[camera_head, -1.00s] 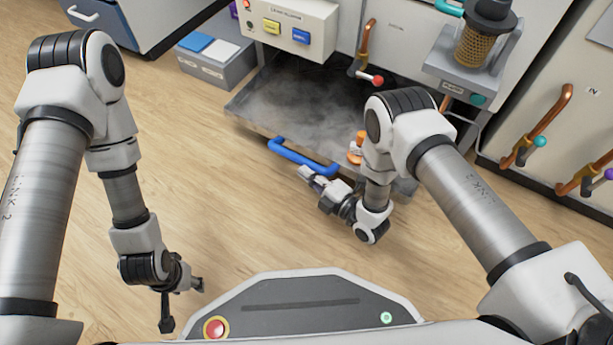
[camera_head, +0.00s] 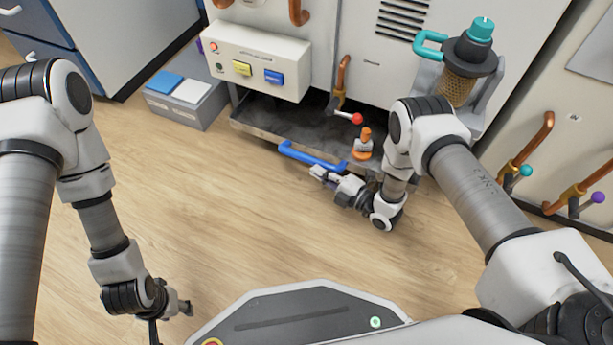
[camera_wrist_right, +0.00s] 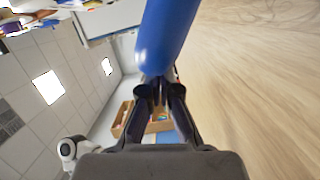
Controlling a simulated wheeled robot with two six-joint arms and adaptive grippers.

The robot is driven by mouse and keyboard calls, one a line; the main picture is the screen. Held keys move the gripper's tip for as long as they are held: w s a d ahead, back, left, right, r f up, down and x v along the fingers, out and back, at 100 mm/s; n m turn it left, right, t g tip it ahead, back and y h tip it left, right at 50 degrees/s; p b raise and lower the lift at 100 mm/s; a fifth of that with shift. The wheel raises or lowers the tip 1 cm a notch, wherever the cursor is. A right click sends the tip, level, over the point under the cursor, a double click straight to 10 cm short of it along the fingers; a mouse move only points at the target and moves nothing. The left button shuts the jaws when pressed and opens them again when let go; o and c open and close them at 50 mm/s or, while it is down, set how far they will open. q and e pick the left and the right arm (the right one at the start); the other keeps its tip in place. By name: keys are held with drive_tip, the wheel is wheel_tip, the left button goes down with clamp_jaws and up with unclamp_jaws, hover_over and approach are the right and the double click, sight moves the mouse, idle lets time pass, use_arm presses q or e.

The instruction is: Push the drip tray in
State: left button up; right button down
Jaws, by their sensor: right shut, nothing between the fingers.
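The grey drip tray (camera_head: 262,128) sticks out low from under the cabinet front, with a dark, stained inside. Its blue handle (camera_head: 312,157) runs along the front edge. My right gripper (camera_head: 318,172) is shut and empty, with its fingertips at the front of the handle. In the right wrist view the blue handle (camera_wrist_right: 165,40) is large, right at the shut fingertips (camera_wrist_right: 160,85); they look to be touching it. My left gripper (camera_head: 172,318) hangs low over the floor at the lower left, far from the tray; its fingers do not show clearly.
An orange-and-white object (camera_head: 363,146) stands at the tray's right end. A red-tipped valve lever (camera_head: 350,116) hangs above the tray. A grey box with blue and white tops (camera_head: 187,100) stands left of it. The wooden floor (camera_head: 230,225) in front is clear.

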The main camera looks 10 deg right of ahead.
sight(334, 165)
drive_tip(key=w+d, duration=0.1)
drive_tip(key=w, duration=0.1)
drive_tip(key=w+d, duration=0.1)
drive_tip(key=w, duration=0.1)
drive_tip(key=shift+d+b, duration=0.35)
drive_tip(key=shift+b, duration=0.05)
use_arm(q)
drive_tip(key=shift+f, duration=0.5)
use_arm(e)
drive_tip(key=shift+w+d+r, duration=0.1)
drive_tip(key=shift+w+d, duration=0.15)
